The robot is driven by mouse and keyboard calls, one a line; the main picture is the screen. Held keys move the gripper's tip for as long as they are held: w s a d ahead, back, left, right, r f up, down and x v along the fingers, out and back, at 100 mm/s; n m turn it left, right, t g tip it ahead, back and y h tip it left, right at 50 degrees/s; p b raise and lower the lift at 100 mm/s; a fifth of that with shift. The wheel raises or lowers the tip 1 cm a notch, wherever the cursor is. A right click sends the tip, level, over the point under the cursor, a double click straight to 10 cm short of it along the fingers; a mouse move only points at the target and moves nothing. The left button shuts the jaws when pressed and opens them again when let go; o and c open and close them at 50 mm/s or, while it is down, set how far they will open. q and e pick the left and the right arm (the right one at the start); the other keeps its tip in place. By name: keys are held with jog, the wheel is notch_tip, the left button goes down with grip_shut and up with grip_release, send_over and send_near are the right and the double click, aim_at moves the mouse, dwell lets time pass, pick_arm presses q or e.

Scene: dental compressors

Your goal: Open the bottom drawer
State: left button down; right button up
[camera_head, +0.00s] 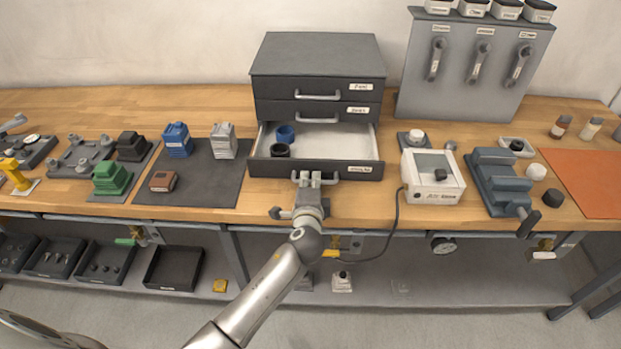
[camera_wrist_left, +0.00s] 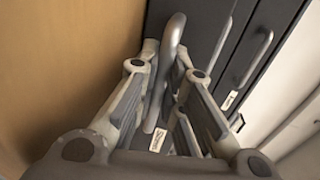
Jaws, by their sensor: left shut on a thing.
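A dark grey cabinet (camera_head: 318,55) with three drawers stands on the wooden bench against the wall. Its bottom drawer (camera_head: 345,167) is pulled out and shows a pale inside. A blue cup (camera_head: 285,134) and a black cup (camera_head: 280,150) are in its left part. The two upper drawers are closed. My left gripper (camera_head: 315,178) is at the front of the bottom drawer, shut on the drawer handle (camera_wrist_left: 172,50). In the left wrist view, the handle passes between the fingers. My right gripper is in neither view.
A white device (camera_head: 432,176) with a cable stands right of the drawer, beside a blue-grey vise (camera_head: 497,180). The bench edge lies just in front of the drawer.

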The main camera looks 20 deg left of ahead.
pick_arm(q)
jog(key=c, duration=1.8)
grip_release()
jog(key=v, duration=1.2)
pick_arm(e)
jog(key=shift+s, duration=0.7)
pick_arm(q)
jog(key=shift+f, duration=0.1)
